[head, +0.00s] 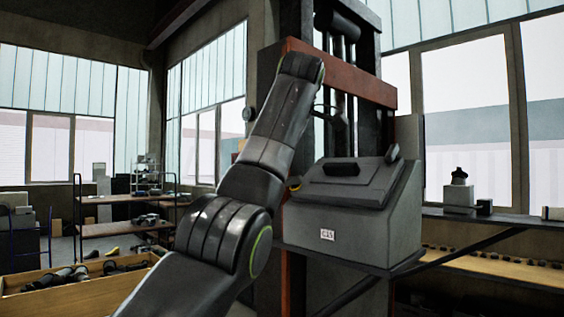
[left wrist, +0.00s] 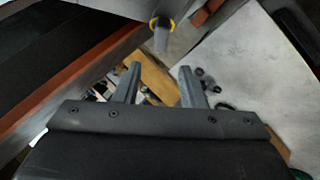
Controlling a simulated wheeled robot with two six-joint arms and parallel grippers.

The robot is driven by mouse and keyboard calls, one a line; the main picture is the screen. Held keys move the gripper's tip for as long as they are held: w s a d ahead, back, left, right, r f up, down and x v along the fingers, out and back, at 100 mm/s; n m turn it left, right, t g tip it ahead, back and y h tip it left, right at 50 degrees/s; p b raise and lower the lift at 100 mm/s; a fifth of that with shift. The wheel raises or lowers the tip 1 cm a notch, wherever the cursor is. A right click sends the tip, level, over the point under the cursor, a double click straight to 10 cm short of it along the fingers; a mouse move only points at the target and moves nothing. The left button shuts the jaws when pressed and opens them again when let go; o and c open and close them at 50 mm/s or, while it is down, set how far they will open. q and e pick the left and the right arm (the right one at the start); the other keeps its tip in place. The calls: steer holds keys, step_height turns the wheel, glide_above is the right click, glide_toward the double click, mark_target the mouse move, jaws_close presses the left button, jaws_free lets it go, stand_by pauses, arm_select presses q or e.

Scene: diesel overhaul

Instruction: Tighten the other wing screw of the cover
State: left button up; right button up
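The grey box (head: 345,225) with its sloped cover (head: 352,182) stands on a bracket on the machine frame. At the cover's left edge a small yellow-ringed part (head: 295,186) shows, partly hidden by my left arm. My right gripper is not visible.
A red-brown beam (head: 355,85) and dark vertical columns rise behind the box. A wooden crate of parts (head: 75,290) is at lower left. A shelf rack (head: 125,200) stands further back. A bench with small parts (head: 490,262) runs along the right.

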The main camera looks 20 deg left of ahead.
mark_target(291, 178)
arm_select(q)
steer(key=shift+w+f, duration=0.15)
steer(key=shift+w+d+f, duration=0.25)
steer(key=shift+w+f, duration=0.25)
steer(key=shift+f, duration=0.25)
steer(key=shift+w+d+f, duration=0.2)
steer(key=shift+w+f, duration=0.3)
steer(key=shift+f, duration=0.2)
jaws_close()
steer(key=shift+f+b, duration=0.2)
steer(key=shift+b, duration=0.35)
steer(key=m+t+b, duration=0.1)
steer(key=b, duration=0.1)
steer(key=m+b, duration=0.1)
steer(key=b, duration=0.1)
steer(key=shift+f+m+t, duration=0.25)
steer(key=shift+m+t, duration=0.15)
steer(key=shift+r+m+t+b, duration=0.15)
steer(key=shift+m+t+b, duration=0.3)
steer(key=shift+m, duration=0.25)
steer(key=shift+r, duration=0.15)
